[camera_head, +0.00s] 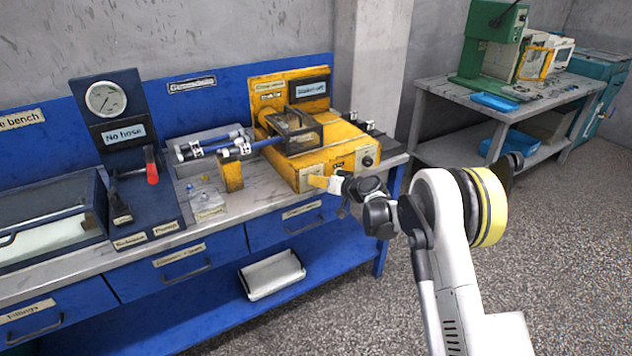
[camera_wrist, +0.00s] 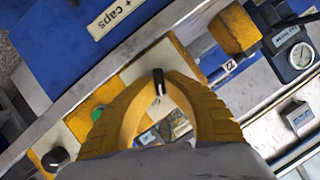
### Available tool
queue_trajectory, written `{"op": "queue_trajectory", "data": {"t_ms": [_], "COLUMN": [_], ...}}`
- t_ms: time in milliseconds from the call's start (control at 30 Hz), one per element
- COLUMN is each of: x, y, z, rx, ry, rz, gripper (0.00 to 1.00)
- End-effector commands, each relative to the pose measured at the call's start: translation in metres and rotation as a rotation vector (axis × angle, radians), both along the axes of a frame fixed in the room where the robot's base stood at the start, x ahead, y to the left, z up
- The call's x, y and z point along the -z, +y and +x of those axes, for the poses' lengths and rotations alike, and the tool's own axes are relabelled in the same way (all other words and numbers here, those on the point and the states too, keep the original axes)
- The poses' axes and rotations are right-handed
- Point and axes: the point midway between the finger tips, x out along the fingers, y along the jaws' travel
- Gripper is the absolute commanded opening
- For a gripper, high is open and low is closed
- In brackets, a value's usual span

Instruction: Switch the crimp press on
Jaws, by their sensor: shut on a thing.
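The crimp press (camera_head: 338,135) is the yellow machine at the right end of the blue bench, with a small dark display on its back panel and a black knob at the right of its front. My gripper (camera_head: 326,182) is at the lower left of the press front. In the wrist view, the yellow fingers of my gripper (camera_wrist: 160,82) are closed around a small dark switch lever (camera_wrist: 158,76) standing on a pale plate of the press front. The green button (camera_wrist: 98,112) and black knob (camera_wrist: 55,158) lie to the left. The fingers hide part of the panel.
The blue bench (camera_head: 225,225) runs to the left with a gauge stand (camera_head: 105,100), red-handled lever (camera_head: 151,165) and hose (camera_head: 215,146). A yellow block (camera_head: 231,176) stands left of the press. A grey table (camera_head: 450,92) stands behind at right; the floor between is clear.

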Motion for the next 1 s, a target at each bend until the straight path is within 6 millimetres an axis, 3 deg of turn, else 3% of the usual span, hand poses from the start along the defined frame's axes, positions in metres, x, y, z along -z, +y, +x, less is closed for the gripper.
{"op": "queue_trajectory", "data": {"t_ms": [400, 1000], "x": [0.0012, 0.0006], "y": [0.0008, 0.0023], "z": [0.0011, 0.0001], "rx": [-0.001, -0.004], "ry": [0.146, 0.187], "rz": [0.218, 0.278], "gripper": [0.0, 0.0]}}
